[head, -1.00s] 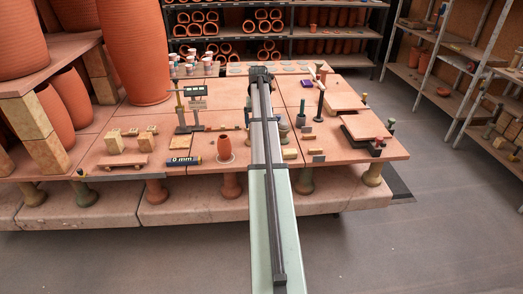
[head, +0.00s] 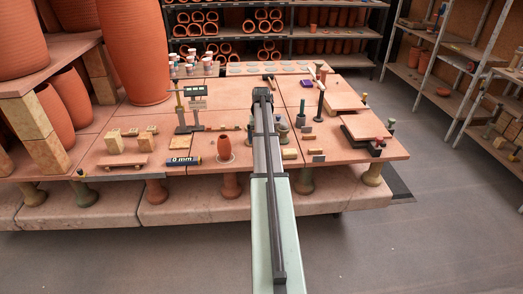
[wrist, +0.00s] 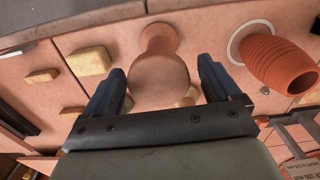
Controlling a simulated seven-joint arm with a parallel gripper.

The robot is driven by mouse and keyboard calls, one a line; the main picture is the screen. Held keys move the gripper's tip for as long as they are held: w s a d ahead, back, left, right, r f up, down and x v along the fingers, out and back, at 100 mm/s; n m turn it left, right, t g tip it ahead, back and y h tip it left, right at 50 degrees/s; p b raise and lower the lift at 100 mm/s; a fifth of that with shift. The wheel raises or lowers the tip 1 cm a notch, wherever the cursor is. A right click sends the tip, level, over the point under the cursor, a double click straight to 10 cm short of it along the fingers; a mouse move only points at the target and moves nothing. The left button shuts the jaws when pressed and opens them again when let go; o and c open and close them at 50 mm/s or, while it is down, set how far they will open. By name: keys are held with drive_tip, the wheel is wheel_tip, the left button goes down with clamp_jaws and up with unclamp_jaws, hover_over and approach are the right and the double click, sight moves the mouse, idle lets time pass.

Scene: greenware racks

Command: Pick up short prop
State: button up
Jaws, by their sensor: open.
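A short prop (wrist: 158,75), pinkish clay and spool-shaped with a flared round end, shows in the wrist view between my fingers. My gripper (wrist: 161,66) is open, with one dark finger on each side of the prop. A gap shows on both sides, so neither finger visibly touches it. In the head view my arm covers this part of the table, and the prop and my fingertips are hidden there.
A ribbed terracotta vase (wrist: 279,64) stands close on the right in the wrist view; the head view shows it too (head: 224,149). A yellowish block (wrist: 90,62) lies on the left. A scale stand (head: 188,112) is left of my arm.

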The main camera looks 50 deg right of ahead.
drive_tip(key=shift+d+f, duration=0.1)
drive_tip(key=shift+f, duration=2.15)
drive_tip(key=c, duration=1.2)
drive_tip(key=shift+c, duration=0.3)
drive_tip(key=shift+r, duration=0.15)
